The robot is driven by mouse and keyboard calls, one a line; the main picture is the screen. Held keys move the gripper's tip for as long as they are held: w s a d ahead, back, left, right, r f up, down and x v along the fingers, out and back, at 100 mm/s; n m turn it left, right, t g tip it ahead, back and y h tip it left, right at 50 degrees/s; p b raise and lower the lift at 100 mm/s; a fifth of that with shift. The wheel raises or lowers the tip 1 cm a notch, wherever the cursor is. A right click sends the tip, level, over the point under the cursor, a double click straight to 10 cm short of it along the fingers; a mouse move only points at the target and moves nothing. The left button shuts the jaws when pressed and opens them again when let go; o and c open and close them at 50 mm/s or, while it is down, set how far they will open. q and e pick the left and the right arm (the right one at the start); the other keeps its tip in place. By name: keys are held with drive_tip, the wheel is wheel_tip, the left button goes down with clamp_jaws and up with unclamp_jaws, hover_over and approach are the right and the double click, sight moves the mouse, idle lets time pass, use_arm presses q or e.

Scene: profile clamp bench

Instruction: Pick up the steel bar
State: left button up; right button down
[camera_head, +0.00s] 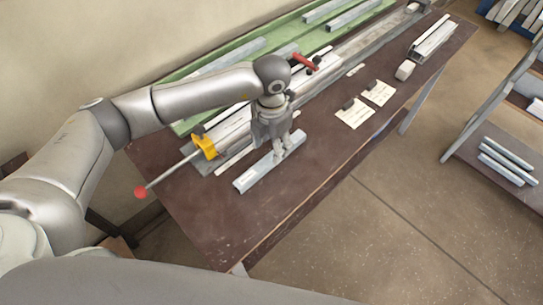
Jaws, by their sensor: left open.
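A light grey steel bar (256,176) lies at a slant on the brown bench, near its front edge, in the head view. My left gripper (282,154) points down at the far right part of this bar, with its fingers open at the bar. I cannot tell whether the fingers touch it. The gripper hides a small part of the bar. My right gripper does not show.
The brown bench (210,220) carries a clamp with a yellow part (204,146) and a red-knobbed rod (141,192) behind the bar. Paper cards (354,113) lie to the right. A green tray (245,50) runs along the back. A rack (475,150) stands right.

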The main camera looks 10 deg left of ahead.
sight(271, 157)
use_arm(q)
wheel_tip(271, 157, down, 4)
drive_tip(key=shift+r+p, duration=0.15)
drive_tip(key=shift+p, duration=0.65)
drive_tip(key=shift+w+f, duration=0.1)
drive_tip(key=shift+f, duration=0.45)
clamp_jaws()
